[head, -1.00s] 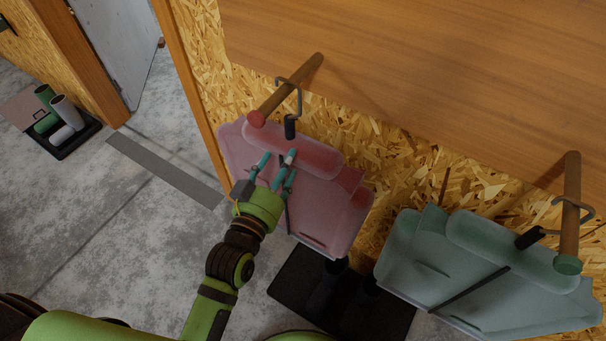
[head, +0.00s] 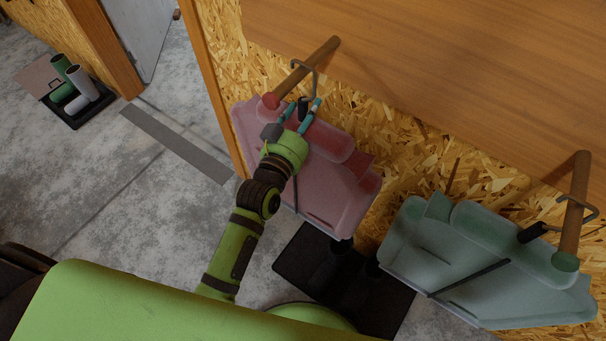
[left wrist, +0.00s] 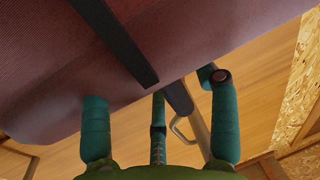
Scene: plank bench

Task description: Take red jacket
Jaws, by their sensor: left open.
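The red jacket (head: 338,188) hangs from a hook on a red-tipped wooden peg (head: 305,70) on the wall. My left gripper (head: 302,112) is open at the jacket's upper part, just below the peg, around or in front of the dark hanger neck; I cannot tell which. In the left wrist view the jacket (left wrist: 190,40) fills the top, with a dark strap across it. The teal fingers of the left gripper (left wrist: 160,125) are spread there, with the hanger's metal hook (left wrist: 183,130) beyond them. My right gripper is not in view.
A green jacket (head: 480,250) hangs from another wooden peg (head: 575,205) at the right. A black tray with dark boots (head: 340,275) lies on the floor below. Another tray with green and white rolls (head: 75,95) stands far left.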

